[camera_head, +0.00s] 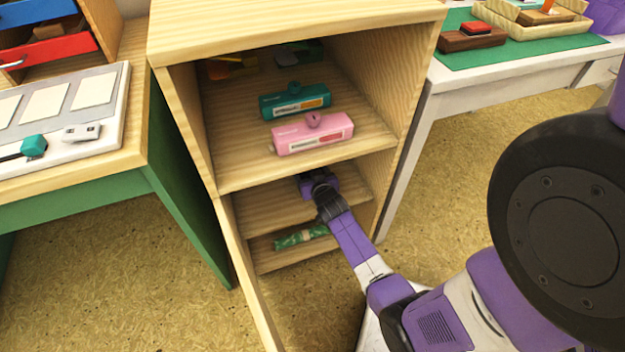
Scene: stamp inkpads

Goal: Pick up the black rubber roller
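I cannot make out a black rubber roller for certain in this view. My arm reaches into the lower part of the wooden cabinet (275,206), under the shelf that holds the boxes. My gripper (306,184) is at the far end of the arm, inside that compartment. It is small and dark there, its fingertips are unclear, and I cannot tell whether it holds anything. The space behind the gripper is partly hidden by the shelf above and by my wrist.
Pink (313,135) and teal (295,101) boxes stand on the upper shelf. A green patterned item (300,237) lies on the bottom shelf. Tables flank the cabinet. The left one holds a pale tray (118,120) and a teal-headed tool (34,146); the right has a green mat (520,48).

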